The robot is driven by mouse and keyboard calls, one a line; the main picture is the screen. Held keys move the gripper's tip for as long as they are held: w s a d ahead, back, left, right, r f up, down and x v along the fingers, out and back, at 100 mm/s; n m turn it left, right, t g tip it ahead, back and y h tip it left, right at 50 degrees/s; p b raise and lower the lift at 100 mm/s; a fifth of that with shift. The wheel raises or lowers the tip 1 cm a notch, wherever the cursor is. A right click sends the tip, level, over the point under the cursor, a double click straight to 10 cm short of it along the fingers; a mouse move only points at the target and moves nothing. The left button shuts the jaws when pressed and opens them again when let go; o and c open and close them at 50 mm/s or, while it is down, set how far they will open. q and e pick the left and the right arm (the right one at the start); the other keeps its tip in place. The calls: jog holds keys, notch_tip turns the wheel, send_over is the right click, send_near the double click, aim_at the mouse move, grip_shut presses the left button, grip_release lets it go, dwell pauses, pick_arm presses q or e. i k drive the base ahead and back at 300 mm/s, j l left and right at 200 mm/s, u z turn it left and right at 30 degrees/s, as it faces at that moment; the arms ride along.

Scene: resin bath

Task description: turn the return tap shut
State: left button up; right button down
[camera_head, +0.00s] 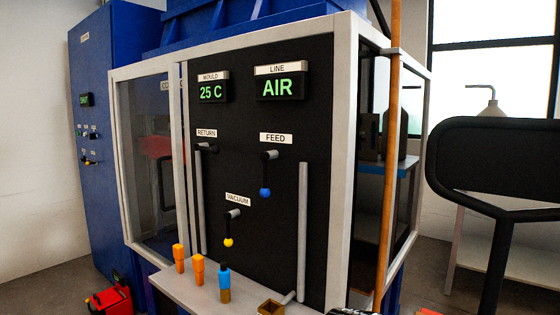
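The return tap (208,147) is a small dark lever on the black panel (320,130), just under its RETURN label (206,133). Its lever looks roughly level, but it is small and dark, so I cannot tell its exact angle. The feed tap (268,157) hangs with its blue knob (265,192) down. The vacuum tap (233,213) hangs with its yellow knob (228,242) down.
Grey vertical pipes (302,230) flank the taps. Orange pegs (198,270) and a blue-topped one (224,282) stand on the ledge (215,298). An orange-brown pole (392,160) rises at the right. A blue cabinet (110,50) stands left.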

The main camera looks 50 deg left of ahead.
aim_at(215, 149)
jog(key=u, duration=2.3)
